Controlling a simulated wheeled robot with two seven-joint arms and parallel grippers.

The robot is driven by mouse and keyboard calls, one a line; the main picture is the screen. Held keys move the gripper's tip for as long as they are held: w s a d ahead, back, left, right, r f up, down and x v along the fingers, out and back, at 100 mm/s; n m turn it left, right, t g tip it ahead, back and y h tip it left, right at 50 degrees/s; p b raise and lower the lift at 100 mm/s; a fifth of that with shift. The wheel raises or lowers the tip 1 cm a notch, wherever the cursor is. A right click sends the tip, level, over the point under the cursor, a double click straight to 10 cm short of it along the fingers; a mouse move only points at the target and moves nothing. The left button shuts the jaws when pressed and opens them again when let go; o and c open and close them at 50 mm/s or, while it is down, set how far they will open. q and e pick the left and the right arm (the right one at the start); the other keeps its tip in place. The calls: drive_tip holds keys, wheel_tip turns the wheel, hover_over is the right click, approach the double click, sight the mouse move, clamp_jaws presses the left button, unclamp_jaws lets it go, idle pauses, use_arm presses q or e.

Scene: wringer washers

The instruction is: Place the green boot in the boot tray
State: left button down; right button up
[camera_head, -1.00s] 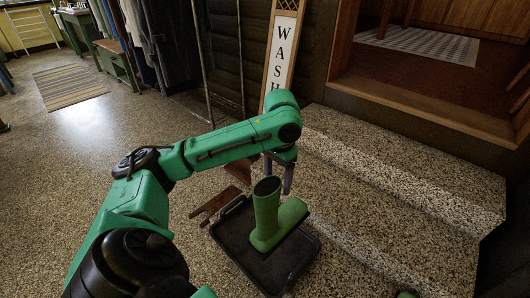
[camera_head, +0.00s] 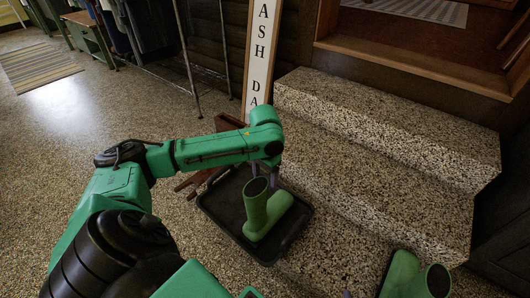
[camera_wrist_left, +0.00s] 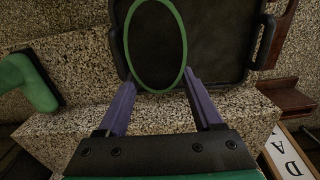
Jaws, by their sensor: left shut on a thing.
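A green boot (camera_head: 256,208) stands roughly upright over the black boot tray (camera_head: 225,209), toe to the right. I cannot tell whether its sole touches the tray. My left gripper (camera_head: 262,176) is shut on the boot's upper shaft. In the left wrist view, its two purple fingers (camera_wrist_left: 160,90) flank the boot's oval rim (camera_wrist_left: 184,50), with the tray (camera_wrist_left: 222,45) beyond.
Speckled stone steps (camera_head: 360,140) rise right of and behind the tray. A tall lettered sign (camera_head: 260,55) stands behind it. A brown wooden item (camera_head: 190,183) lies close to the tray's left side. The speckled floor at left is open.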

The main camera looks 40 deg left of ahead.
use_arm(q)
drive_tip(key=shift+r, duration=0.1)
drive_tip(key=shift+c, duration=0.2)
unclamp_jaws()
